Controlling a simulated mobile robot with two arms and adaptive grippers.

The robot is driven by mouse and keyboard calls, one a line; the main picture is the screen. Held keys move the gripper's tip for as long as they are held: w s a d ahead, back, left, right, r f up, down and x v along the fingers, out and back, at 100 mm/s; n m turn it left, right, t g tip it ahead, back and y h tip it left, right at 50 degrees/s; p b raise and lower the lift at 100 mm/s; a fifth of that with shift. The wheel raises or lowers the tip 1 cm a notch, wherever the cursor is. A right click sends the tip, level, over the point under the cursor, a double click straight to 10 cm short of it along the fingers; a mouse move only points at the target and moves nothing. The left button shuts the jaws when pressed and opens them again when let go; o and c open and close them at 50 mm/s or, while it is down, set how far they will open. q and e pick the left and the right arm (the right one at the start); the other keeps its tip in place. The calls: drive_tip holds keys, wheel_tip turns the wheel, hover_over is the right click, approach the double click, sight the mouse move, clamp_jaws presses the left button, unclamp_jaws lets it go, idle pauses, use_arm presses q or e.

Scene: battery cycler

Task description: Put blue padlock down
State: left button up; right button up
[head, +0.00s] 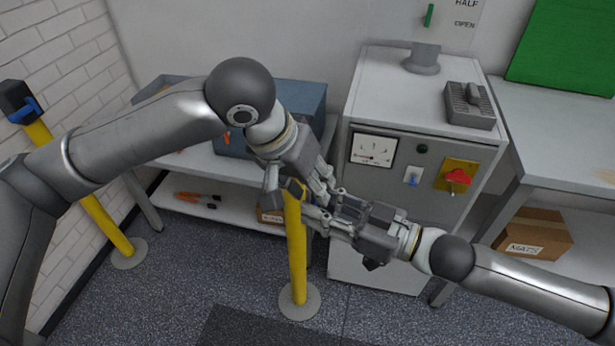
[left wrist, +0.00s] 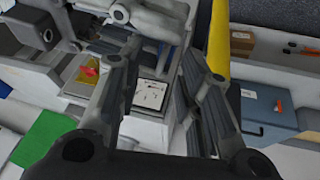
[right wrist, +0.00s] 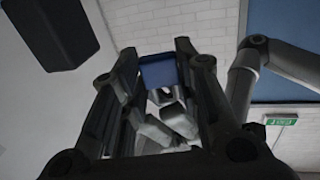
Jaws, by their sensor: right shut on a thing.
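The blue padlock (right wrist: 158,71) shows in the right wrist view between the fingertips of my right gripper (right wrist: 160,62), which is shut on it. In the head view my right gripper (head: 318,205) comes in from the right, and the padlock is hidden among the fingers there. My left gripper (head: 326,188) is close above and beside it, in front of the cabinet. In the left wrist view the left fingers (left wrist: 160,72) stand apart with nothing clearly held between them. Whether the two grippers touch is unclear.
The grey cabinet (head: 380,197) carries a dial, a blue switch and a red knob on yellow. A grey box (head: 470,106) sits on top. A yellow post (head: 296,255) stands close below my grippers. The right bench (head: 560,125) has clear room. A blue box (head: 302,100) stands behind my left arm.

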use_arm(q)
clamp_jaws()
use_arm(e)
drive_tip(key=o, duration=0.9)
drive_tip(key=shift+o, duration=0.2)
